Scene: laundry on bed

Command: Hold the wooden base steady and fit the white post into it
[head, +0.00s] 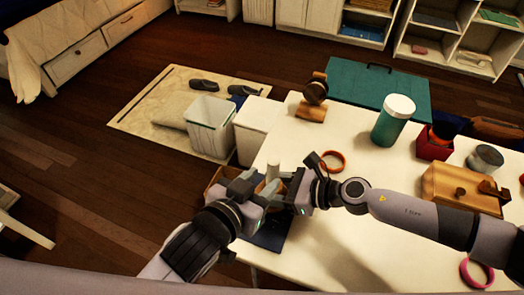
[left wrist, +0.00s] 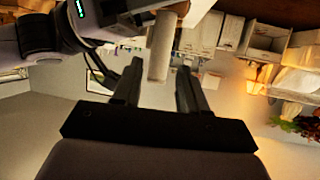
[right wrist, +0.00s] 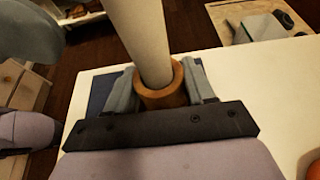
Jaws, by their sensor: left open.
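The wooden base (right wrist: 165,97) is a brown ring-like piece between the fingers of my right gripper (right wrist: 163,80), which is shut on it. The white post (right wrist: 145,40) stands with its lower end inside the base's opening; its seating depth is hidden. In the head view the post (head: 273,172) rises between the two grippers. My left gripper (head: 256,186) is open beside it. In the left wrist view the post (left wrist: 159,55) reaches down toward the gap between the open fingers (left wrist: 157,88), with its free end visible and not gripped. The base (left wrist: 168,8) shows partly at the top.
A dark blue mat (head: 268,238) lies under the grippers on the white table (head: 340,240). An orange bracelet (head: 333,169), a wooden stand (head: 311,111), a green jar (head: 393,122) and a wooden box (head: 455,190) are on the table. A white bin (head: 209,128) stands beyond its left edge.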

